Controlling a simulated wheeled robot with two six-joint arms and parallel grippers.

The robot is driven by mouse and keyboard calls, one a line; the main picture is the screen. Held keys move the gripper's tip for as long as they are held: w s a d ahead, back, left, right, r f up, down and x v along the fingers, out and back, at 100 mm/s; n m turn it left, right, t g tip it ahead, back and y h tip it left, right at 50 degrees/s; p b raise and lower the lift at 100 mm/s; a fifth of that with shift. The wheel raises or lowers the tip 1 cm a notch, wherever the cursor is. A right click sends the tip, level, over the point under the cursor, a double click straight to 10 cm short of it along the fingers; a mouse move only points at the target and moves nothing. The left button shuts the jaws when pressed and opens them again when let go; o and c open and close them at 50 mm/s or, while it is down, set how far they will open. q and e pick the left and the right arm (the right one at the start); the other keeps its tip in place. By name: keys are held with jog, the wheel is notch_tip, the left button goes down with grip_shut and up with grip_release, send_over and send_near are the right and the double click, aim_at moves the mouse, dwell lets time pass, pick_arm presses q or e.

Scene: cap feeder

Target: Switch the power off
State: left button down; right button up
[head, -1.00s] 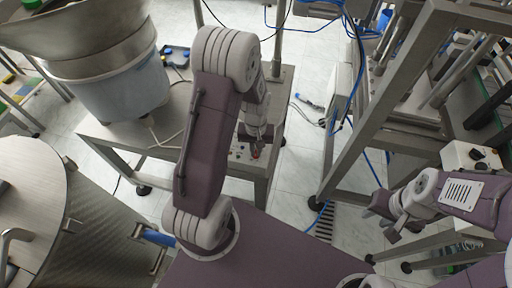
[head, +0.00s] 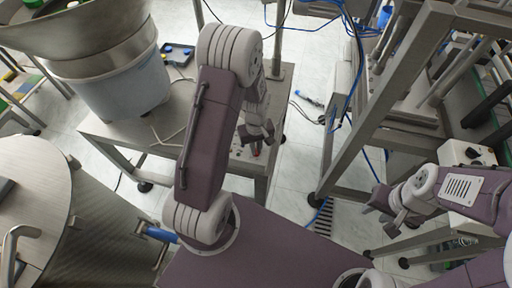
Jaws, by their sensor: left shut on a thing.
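A small red switch (head: 257,151) shows at the front of the steel table, just under my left gripper (head: 256,138). The gripper points down at it and is shut on it; the jaws hide most of the switch, so its setting cannot be read. My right gripper (head: 385,212) hangs in the air at the right, away from the table. Its fingers are small and partly turned away, so their opening is unclear.
The steel table (head: 105,130) carries the large feeder bowl (head: 110,85) at the left. A metal frame (head: 385,105) stands at the right. A box with a black knob (head: 472,153) stands behind my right arm. Cables hang near the table's right side.

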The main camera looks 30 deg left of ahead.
pick_arm(q)
jog(key=c, duration=1.5)
grip_release()
jog(key=shift+r, duration=0.1)
notch_tip(320, 180, up, 9)
jog(key=shift+p, duration=0.5)
